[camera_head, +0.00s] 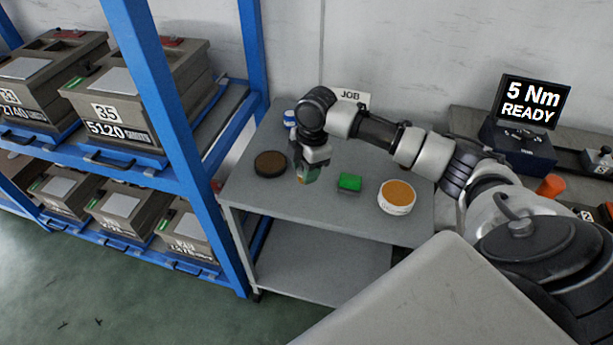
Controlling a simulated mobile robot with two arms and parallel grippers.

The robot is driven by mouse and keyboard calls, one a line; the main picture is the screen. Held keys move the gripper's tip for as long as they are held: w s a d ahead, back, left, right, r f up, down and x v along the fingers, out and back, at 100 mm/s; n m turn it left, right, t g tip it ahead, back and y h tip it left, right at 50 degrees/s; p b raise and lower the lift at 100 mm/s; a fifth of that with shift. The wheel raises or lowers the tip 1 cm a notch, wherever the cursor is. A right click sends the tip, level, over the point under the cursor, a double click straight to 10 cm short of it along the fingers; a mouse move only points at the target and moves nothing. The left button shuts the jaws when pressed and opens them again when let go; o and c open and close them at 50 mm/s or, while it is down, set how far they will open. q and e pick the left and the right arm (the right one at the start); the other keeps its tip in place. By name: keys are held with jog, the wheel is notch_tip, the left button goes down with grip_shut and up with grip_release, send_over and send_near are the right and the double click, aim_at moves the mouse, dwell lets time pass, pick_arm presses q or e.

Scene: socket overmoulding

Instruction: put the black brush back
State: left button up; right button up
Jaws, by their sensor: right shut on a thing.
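My right gripper (306,172) hangs over the left part of the grey table (325,212), pointing down. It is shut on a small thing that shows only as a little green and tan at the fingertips. I cannot tell from this view whether that is the black brush. No other clear brush shape shows on the table. A dark round disc (270,163) with a brown top lies just left of the gripper. My left gripper is not in view.
A green block (349,182) and a white round tub with orange contents (397,195) stand right of the gripper. A blue and white item (290,118) and a JOB card (349,96) are behind. A blue rack (178,140) with grey moulds stands left. The table's front strip is clear.

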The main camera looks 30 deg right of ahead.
aim_at(304, 187)
jog(key=shift+w+d+f, duration=0.35)
jog(key=shift+w, duration=0.15)
jog(key=shift+w+d+f, duration=0.35)
jog(key=shift+w, duration=0.15)
jog(key=shift+f, duration=2)
jog(key=shift+f, duration=0.1)
jog(key=o, duration=0.9)
jog(key=r, duration=0.4)
jog(key=d+r, duration=0.1)
jog(key=r, duration=0.7)
jog(key=shift+s+d, duration=0.1)
jog(key=shift+d, duration=0.3)
